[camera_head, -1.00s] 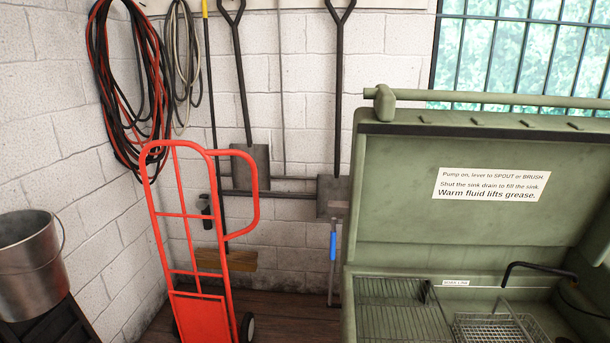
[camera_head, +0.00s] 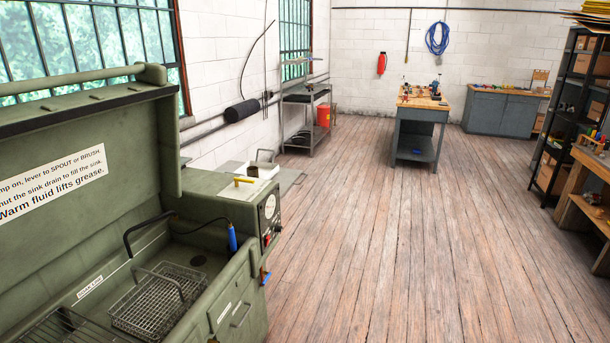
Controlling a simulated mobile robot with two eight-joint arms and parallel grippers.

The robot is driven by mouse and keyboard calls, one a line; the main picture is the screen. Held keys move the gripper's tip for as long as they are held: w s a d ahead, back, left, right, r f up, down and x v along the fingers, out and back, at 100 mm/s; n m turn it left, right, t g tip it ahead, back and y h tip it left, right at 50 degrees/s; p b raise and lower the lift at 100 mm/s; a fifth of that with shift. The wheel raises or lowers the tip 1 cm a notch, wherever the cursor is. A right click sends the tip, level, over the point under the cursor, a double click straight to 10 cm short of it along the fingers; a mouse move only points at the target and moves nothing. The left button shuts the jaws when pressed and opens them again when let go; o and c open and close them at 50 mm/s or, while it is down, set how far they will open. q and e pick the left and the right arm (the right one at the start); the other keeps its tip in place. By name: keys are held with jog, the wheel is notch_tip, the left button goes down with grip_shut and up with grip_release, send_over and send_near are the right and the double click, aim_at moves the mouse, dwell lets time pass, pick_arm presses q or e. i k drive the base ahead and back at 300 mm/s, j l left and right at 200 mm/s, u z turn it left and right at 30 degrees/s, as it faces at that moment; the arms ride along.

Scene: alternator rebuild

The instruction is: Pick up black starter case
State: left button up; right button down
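I cannot make out a black starter case in the head view. A workbench (camera_head: 421,114) with small parts on its wooden top stands far off, right of the middle. The parts on it are too small to tell apart. Neither of my grippers shows in this view.
A green parts washer (camera_head: 225,210) with its lid up and a wire basket (camera_head: 158,300) inside fills the near left. Dark shelving (camera_head: 580,105) and a wooden bench (camera_head: 590,185) stand on the right. Grey cabinets (camera_head: 500,108) stand at the back. The plank floor (camera_head: 400,250) between is clear.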

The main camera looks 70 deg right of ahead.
aim_at(253, 172)
jog(key=z, duration=1.95)
jog(key=i+l+u, duration=0.1)
jog(key=u, duration=0.25)
jog(key=i+l+u, duration=0.1)
jog(key=u, duration=0.3)
jog(key=l+u, duration=0.15)
jog(key=u, duration=0.2)
jog(key=i+l+u, duration=0.2)
jog(key=l, duration=0.15)
jog(key=l+u, duration=0.15)
jog(key=l, duration=0.2)
jog(key=i+l+u, duration=0.2)
jog(key=l, duration=0.2)
jog(key=l+u, duration=0.25)
jog(key=l, duration=1.95)
jog(key=i+l, duration=0.15)
jog(key=l, duration=0.2)
jog(key=i+l, duration=0.2)
jog(key=l, duration=0.2)
jog(key=i, duration=0.2)
